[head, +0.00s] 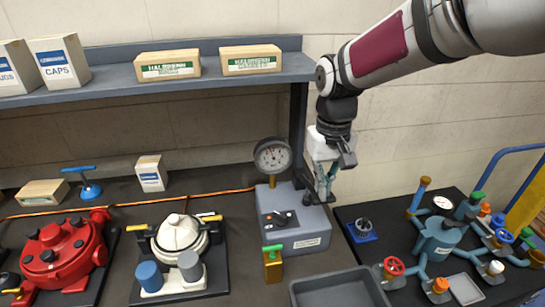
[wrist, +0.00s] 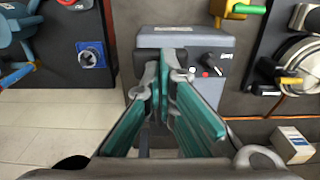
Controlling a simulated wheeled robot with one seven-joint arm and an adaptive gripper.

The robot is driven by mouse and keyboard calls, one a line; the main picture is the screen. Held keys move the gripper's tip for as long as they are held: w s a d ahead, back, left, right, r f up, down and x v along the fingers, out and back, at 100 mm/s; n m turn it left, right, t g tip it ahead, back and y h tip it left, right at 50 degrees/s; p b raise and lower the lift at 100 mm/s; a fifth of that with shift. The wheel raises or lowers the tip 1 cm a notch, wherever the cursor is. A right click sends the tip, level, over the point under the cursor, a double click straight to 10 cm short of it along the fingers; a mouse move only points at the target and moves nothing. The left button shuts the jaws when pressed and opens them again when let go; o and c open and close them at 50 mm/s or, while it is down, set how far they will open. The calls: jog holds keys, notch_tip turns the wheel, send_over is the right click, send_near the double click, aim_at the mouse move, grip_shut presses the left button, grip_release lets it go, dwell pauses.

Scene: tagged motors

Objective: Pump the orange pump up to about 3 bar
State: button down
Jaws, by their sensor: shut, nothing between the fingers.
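A small mustard-orange block with a green T-handle (head: 272,265) stands in front of the grey gauge box; it is the closest match to the orange pump. Its body and green handle also show at the top edge of the wrist view (wrist: 240,9). A round dial gauge (head: 272,156) stands on the grey box (head: 295,222); its reading is too small to tell. My gripper (head: 324,197) is shut and empty, pointing down by the right side of the grey box, to the right of and behind the pump. In the wrist view its fingertips (wrist: 165,62) overlap the box.
An empty grey tray (head: 300,296) is at the front. A blue T-handled stand (head: 90,190), red motor (head: 62,255) and white motor (head: 180,234) are left. A teal piped unit (head: 440,240) with coloured valves is right. The shelf (head: 120,89) overhangs behind.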

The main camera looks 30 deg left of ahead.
jog(key=shift+f, duration=0.15)
jog(key=shift+f+b, duration=0.45)
jog(key=shift+f, duration=1.3)
jog(key=shift+r+p, duration=0.7)
jog(key=shift+r, duration=1.3)
jog(key=shift+r+p, duration=0.65)
jog(key=shift+r, duration=1.8)
